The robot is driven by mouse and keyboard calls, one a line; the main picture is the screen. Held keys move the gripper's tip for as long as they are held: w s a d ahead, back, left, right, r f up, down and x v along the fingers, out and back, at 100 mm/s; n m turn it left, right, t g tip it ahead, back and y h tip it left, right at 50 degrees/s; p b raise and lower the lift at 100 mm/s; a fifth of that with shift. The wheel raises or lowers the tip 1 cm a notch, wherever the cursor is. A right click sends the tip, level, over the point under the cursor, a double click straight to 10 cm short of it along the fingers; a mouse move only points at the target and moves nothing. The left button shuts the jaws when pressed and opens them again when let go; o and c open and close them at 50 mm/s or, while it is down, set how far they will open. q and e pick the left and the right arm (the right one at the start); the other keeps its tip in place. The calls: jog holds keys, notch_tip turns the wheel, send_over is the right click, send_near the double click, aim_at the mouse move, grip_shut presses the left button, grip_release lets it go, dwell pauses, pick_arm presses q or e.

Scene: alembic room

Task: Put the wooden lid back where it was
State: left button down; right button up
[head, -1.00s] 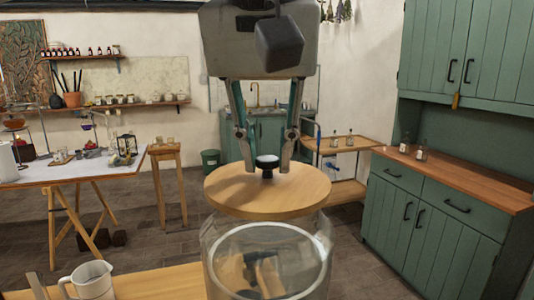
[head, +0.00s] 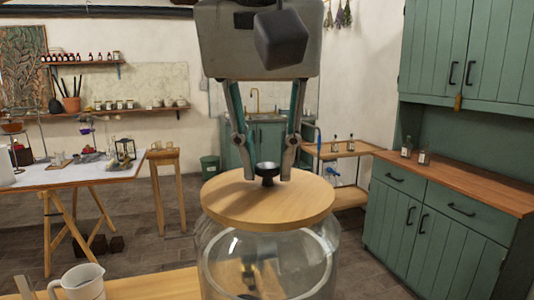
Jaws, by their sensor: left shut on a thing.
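The wooden lid (head: 225,205) is a round pale disc with a dark knob (head: 267,170) in its middle. It is level over the mouth of a large clear glass jar (head: 215,262) at the bottom centre. The lid hides the jar's top edge, so I cannot tell whether it touches the jar or hangs just above. My left gripper (head: 267,176) points down from above, with one finger on each side of the knob, shut on it. My right gripper is not in view.
A light jug (head: 83,284) stands left of the jar on the wooden table (head: 155,286). Green cabinets (head: 430,225) with small bottles on the counter stand at the right. A white-topped trestle table (head: 85,172) stands farther back at the left.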

pick_arm(q)
jog(key=shift+f, duration=0.4)
jog(key=shift+f, duration=0.1)
jog(key=c, duration=1.7)
grip_release()
